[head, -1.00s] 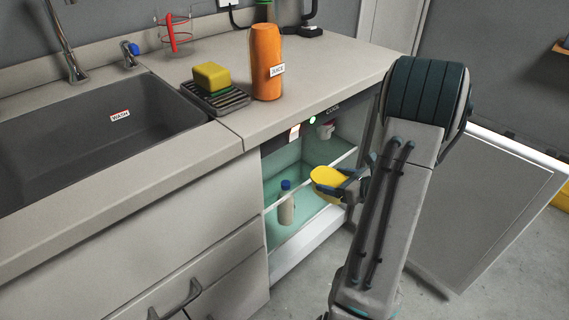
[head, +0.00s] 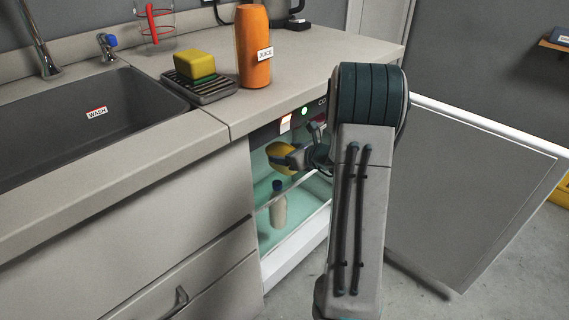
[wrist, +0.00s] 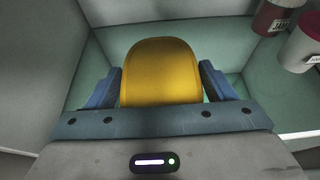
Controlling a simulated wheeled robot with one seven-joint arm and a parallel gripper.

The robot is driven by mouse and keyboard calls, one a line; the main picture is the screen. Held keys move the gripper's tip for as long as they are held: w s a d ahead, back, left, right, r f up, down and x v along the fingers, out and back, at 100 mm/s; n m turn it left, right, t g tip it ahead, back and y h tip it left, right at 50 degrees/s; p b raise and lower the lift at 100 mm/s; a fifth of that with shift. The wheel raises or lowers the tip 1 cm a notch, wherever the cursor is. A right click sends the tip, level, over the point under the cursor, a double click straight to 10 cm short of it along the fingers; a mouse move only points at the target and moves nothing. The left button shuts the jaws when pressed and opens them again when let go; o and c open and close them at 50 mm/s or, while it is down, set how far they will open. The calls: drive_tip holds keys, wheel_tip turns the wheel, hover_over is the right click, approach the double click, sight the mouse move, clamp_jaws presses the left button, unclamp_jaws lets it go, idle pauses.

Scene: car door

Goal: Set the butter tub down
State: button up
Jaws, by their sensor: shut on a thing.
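The butter tub is yellow and rounded; in the head view the tub (head: 281,157) is inside the open fridge compartment, in its upper part. My gripper (head: 290,160) is shut on it. In the wrist view the tub (wrist: 162,72) fills the middle between the two blue fingers of my gripper (wrist: 162,85). The fridge (head: 285,250) has pale green inner walls and a shelf edge (head: 290,190) across its front. I cannot tell whether the tub touches the shelf.
A bottle with a blue cap (head: 278,208) stands low in the fridge. Two labelled jars (wrist: 290,30) are at the right in the wrist view. The fridge door (head: 470,190) stands open at the right. The juice bottle (head: 253,50) is on the counter above.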

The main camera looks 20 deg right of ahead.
drive_tip(key=shift+w+a+f, duration=0.1)
drive_tip(key=shift+w+a, duration=0.1)
drive_tip(key=shift+w, duration=0.4)
wheel_tip(320, 180, down, 3)
drive_tip(key=shift+f+b, duration=0.2)
drive_tip(key=shift+b, duration=0.8)
drive_tip(key=shift+r, duration=0.1)
drive_tip(key=o, duration=0.8)
drive_tip(key=shift+f, duration=0.25)
drive_tip(key=o, duration=0.5)
drive_tip(key=shift+c, duration=0.2)
drive_tip(key=shift+r, duration=0.1)
